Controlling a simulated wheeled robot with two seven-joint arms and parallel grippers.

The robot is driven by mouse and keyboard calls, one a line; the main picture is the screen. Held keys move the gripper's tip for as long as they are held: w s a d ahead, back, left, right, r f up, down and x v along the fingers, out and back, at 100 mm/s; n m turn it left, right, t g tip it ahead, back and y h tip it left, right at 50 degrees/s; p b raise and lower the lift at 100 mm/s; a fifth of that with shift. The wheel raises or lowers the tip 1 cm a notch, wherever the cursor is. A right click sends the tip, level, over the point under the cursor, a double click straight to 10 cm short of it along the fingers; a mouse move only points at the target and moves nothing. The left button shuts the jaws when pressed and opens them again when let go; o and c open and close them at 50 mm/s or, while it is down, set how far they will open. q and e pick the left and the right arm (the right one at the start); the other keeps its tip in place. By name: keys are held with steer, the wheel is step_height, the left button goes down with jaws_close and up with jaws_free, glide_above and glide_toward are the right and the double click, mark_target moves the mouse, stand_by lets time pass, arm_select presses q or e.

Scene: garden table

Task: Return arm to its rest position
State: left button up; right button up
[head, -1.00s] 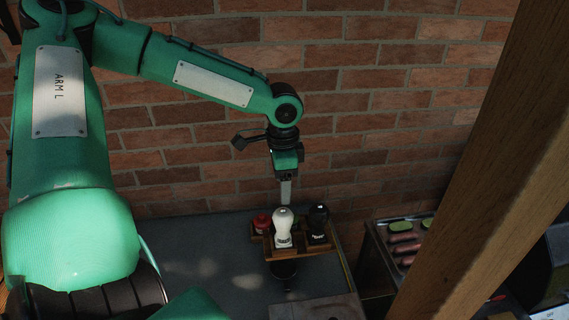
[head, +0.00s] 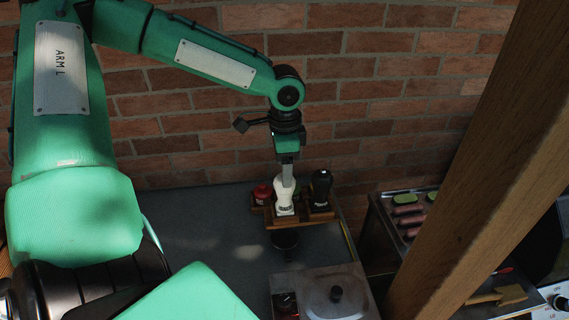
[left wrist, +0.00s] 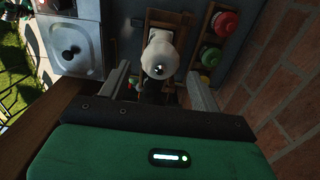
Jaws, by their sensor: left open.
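My left gripper (head: 287,174) hangs pointing down, open and empty, above the wooden caddy (head: 305,221). A white mill (head: 284,199) stands upright in the caddy. The near finger overlaps the mill's top in the head view. In the left wrist view, the fingers (left wrist: 159,82) are spread wide and the white mill (left wrist: 161,55) shows between and beyond them. Whether they touch it, I cannot tell. A black mill (head: 321,187) stands to its right, and a red-topped jar (head: 262,194) to its left. My right gripper is not in view.
A brick wall (head: 330,110) rises close behind the grey table (head: 205,240). A metal box with a knobbed lid (head: 320,293) stands in front. A tray with sausages and green slices (head: 405,215) lies right. A wooden post (head: 480,150) crosses the right side.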

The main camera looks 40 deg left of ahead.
arm_select(q)
steer(key=shift+f+b, duration=0.65)
steer(key=shift+f, duration=1.4)
